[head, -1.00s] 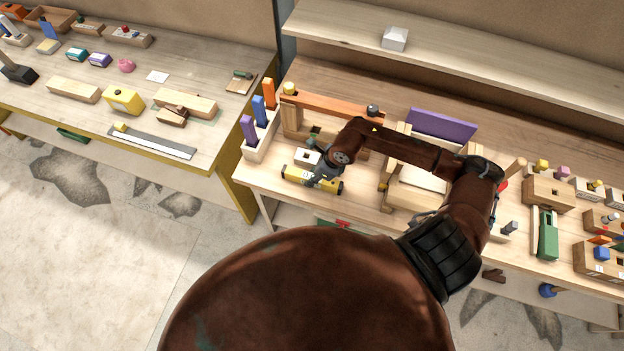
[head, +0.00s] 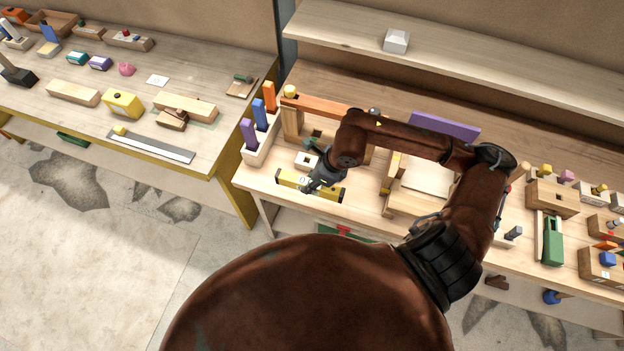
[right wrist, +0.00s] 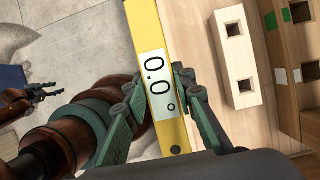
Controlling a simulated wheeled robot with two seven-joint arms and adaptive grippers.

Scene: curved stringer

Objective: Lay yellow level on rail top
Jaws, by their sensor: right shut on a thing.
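The yellow level (head: 333,193) is near the front edge of the right-hand bench in the head view. My right gripper (head: 311,184) is shut on its middle. In the right wrist view the level (right wrist: 146,24) runs lengthwise between the right fingers (right wrist: 165,98), its display reading 0.0°. I cannot tell how far it is above the bench. The orange-brown rail (head: 325,107) lies across wooden supports behind the level. My right arm hides part of its right end. My left gripper (right wrist: 48,92) shows at the left of the right wrist view, apart from the level, its fingers spread and empty.
A wooden rack (head: 262,148) with purple, blue and orange pieces stands left of the rail. A pale block with square holes (head: 307,161) lies between level and rail. A purple board (head: 444,126) stands to the right. The shelf (head: 480,65) behind is mostly clear.

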